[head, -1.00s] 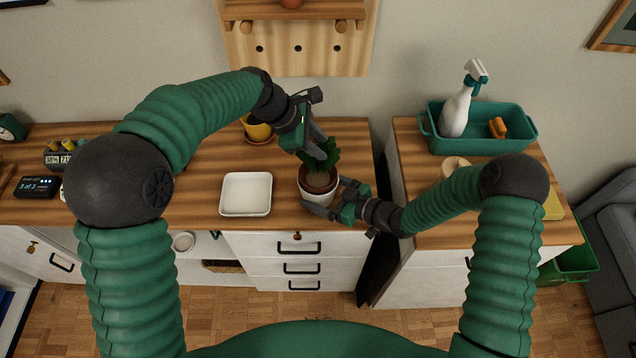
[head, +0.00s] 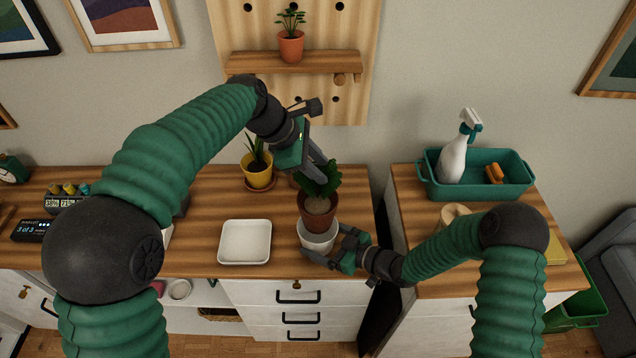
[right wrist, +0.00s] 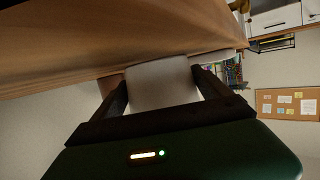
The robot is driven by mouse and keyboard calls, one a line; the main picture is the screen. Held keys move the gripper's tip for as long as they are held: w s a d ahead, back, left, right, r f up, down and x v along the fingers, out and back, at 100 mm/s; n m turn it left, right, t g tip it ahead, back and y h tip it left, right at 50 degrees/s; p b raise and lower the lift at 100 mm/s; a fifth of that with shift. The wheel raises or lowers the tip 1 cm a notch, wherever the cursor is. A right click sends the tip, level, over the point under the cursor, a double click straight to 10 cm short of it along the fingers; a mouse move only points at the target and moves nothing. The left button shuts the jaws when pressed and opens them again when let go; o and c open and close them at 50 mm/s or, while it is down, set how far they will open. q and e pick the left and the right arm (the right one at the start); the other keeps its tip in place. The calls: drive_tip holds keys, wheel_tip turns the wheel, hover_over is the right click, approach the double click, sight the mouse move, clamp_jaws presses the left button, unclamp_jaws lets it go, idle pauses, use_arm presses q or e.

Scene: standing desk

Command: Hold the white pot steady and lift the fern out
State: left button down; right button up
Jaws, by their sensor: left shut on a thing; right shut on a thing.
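The fern (head: 319,183) is in a brown inner pot (head: 318,213), which stands partly above the rim of the white pot (head: 318,240). My left gripper (head: 314,172) is shut at the fern from above; the leaves hide exactly where its fingers grip. My right gripper (head: 325,252) is shut on the white pot low at its side, and the pot stands upright on the wooden desk top. In the right wrist view the white pot (right wrist: 162,84) fills the gap between the two fingers.
An empty white square tray (head: 245,242) lies left of the white pot. A yellow pot (head: 257,178) with a plant stands behind. A teal bin (head: 480,175) with a spray bottle (head: 459,150) is on the right-hand desk. A gap separates the two desks.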

use_arm(q)
drive_tip(key=shift+r, duration=0.7)
use_arm(e)
drive_tip(key=o, duration=0.8)
drive_tip(key=v, duration=0.7)
drive_tip(key=shift+s+d, duration=0.1)
drive_tip(key=shift+d, duration=0.15)
use_arm(q)
drive_tip(key=shift+f, duration=0.1)
